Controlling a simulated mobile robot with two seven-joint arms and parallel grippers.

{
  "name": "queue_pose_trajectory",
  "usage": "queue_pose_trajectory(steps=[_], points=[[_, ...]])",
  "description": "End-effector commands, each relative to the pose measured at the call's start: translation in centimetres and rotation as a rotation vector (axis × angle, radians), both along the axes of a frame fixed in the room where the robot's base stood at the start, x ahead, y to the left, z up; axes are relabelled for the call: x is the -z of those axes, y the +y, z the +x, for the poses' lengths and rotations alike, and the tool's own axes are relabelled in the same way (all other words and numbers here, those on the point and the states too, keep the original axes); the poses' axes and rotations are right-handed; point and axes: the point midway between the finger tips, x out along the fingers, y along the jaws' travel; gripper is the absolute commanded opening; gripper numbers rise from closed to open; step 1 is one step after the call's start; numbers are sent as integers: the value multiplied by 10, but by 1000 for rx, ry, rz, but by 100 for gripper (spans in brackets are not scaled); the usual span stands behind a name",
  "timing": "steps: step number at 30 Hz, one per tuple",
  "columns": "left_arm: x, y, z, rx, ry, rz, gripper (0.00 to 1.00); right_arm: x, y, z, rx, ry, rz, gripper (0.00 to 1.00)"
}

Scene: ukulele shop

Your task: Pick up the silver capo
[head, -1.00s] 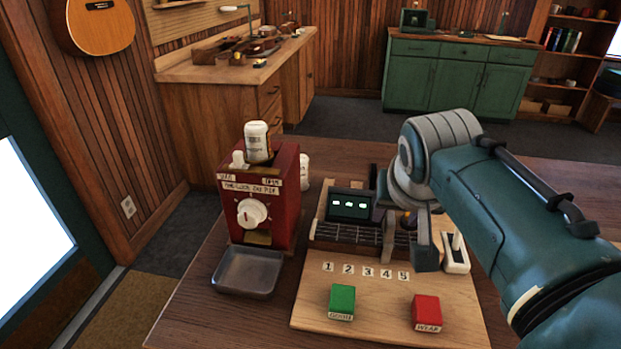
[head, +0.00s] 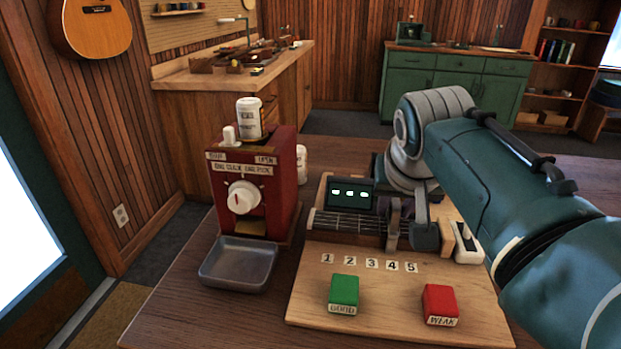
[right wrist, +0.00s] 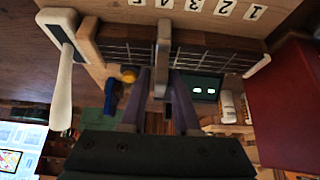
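The silver capo (head: 393,226) is a grey upright bar across the short fretted neck (head: 347,224) on the wooden board. In the right wrist view the capo (right wrist: 161,55) crosses the strings near the picture's middle. My right gripper (right wrist: 161,80) reaches in from the far side of the neck, with one purplish finger on each side of the capo's lower end. The fingers stand apart, and narrow gaps seem to show beside the capo. In the head view my right arm partly hides the gripper (head: 404,212). My left gripper is not in view.
Beside the neck are a small screen (head: 349,193) and a white lever switch (head: 467,242). A green block (head: 343,291) and a red block (head: 440,301) sit on the board's front. A red dial machine (head: 254,185) and metal tray (head: 237,264) stand left.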

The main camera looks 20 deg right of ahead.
Motion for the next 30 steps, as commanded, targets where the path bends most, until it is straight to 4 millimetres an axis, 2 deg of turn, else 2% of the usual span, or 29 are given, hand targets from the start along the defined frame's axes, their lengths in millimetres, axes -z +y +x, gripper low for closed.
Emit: queue_pose_trajectory(steps=[1,7,8,24,30], points=[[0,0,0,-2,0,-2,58,0,0,0,0,0,0,23],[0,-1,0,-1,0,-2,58,0,0,0,0,0,0,1],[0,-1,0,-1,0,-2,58,0,0,0,0,0,0,0],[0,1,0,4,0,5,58,0,0,0,0,0,0,0],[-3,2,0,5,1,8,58,-14,0,1,-1,-3,-1,0]])
